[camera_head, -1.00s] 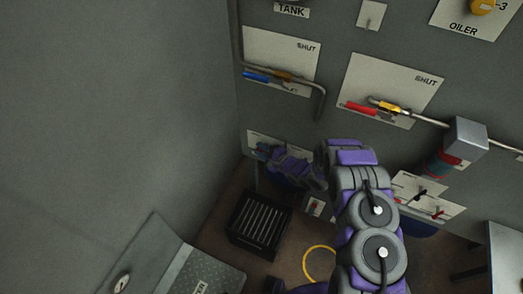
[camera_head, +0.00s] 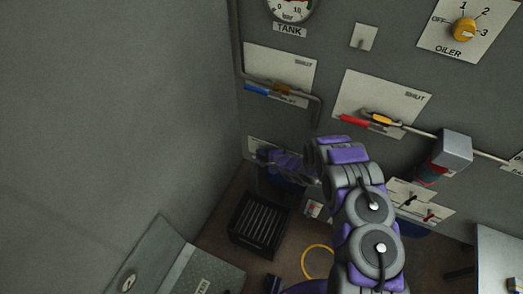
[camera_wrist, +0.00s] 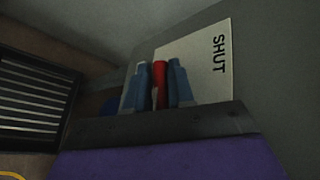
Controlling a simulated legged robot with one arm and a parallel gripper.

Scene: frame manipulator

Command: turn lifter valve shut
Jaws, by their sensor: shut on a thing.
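My gripper (camera_wrist: 161,88) is shut on a red handle (camera_wrist: 160,78); its two blue fingers stand on either side of it in the wrist view. Behind it is a pale plate (camera_wrist: 205,55) marked SHUT. In the head view, my gripper (camera_head: 266,154) is at the low plate (camera_head: 252,143) on the wall near the corner. My wrist and fingers hide most of that plate and the handle there. The handle's exact angle is hard to tell.
Above are a blue-handled valve (camera_head: 257,89) and a red-handled valve (camera_head: 354,121), each on a SHUT plate. A grey box (camera_head: 455,150) sits on a pipe at right. A black crate (camera_head: 258,226) and yellow ring (camera_head: 317,261) are on the floor.

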